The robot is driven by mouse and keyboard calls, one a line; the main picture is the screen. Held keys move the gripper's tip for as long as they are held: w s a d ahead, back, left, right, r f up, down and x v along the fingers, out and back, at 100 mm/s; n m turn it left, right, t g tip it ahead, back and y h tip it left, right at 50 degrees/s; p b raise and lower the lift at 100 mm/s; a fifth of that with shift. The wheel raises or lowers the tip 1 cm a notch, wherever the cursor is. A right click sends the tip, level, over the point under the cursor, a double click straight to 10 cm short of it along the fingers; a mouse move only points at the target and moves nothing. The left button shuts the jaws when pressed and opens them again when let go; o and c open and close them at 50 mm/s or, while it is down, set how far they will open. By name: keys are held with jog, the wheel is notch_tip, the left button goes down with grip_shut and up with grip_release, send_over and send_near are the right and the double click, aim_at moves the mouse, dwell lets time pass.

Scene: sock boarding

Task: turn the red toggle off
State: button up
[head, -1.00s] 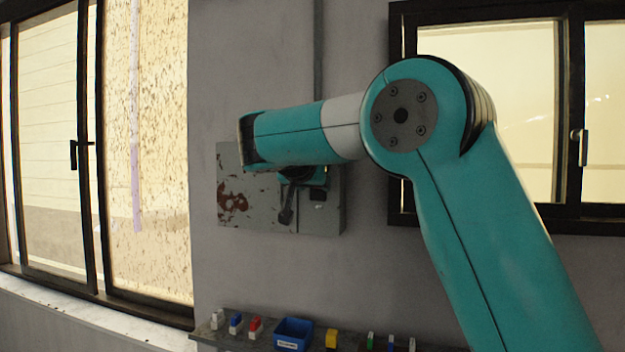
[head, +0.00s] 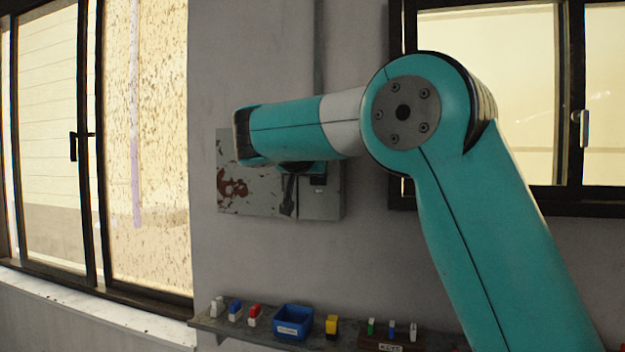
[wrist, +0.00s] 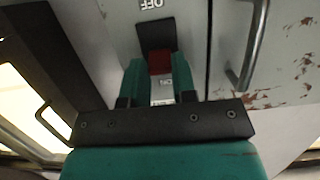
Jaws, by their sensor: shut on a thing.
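The red toggle (wrist: 160,62) sits on a dark plate on the grey panel box. In the wrist view, an upside-down OFF label (wrist: 151,4) is at the plate's far end and an ON label (wrist: 162,90) is at the near end. The red part is at the end nearer ON. My gripper (wrist: 160,74) has one teal finger on each side of the toggle and is shut on it. In the head view, the grey panel box (head: 318,205) is on the wall, and my arm hides the toggle and the gripper's fingertips.
A metal handle (wrist: 251,50) stands out from the panel, right of the toggle in the wrist view. Below the box, a shelf (head: 215,325) carries a blue bin (head: 293,322), a yellow item (head: 331,325) and several small blocks. Windows flank the wall.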

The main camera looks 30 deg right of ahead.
aim_at(318, 178)
notch_tip(318, 178, down, 2)
jog(key=h+b, duration=0.1)
jog(key=b, duration=0.2)
jog(key=t+h+b, duration=0.1)
jog(key=b, duration=0.2)
jog(key=shift+s+a+f+t+b, duration=0.1)
jog(key=shift+f+t+b, duration=0.15)
jog(key=shift+t+b, duration=0.05)
jog(key=f+t+h+b, duration=0.1)
jog(key=h+b, duration=0.1)
jog(key=b, duration=0.4)
jog(key=shift+t, duration=0.3)
jog(key=h+b, duration=0.1)
jog(key=b, duration=0.1)
jog(key=t+h+b, duration=0.1)
jog(key=b, duration=0.2)
jog(key=shift+d+f+t, duration=0.2)
jog(key=shift+f+t, duration=0.1)
jog(key=b, duration=0.1)
jog(key=t+h+b, duration=0.1)
jog(key=b, duration=0.1)
jog(key=shift+w+d+h+b, duration=0.15)
jog(key=shift+w+h+b, duration=0.1)
jog(key=shift+h+b, duration=0.05)
jog(key=shift+r, duration=0.1)
jog(key=o, duration=0.9)
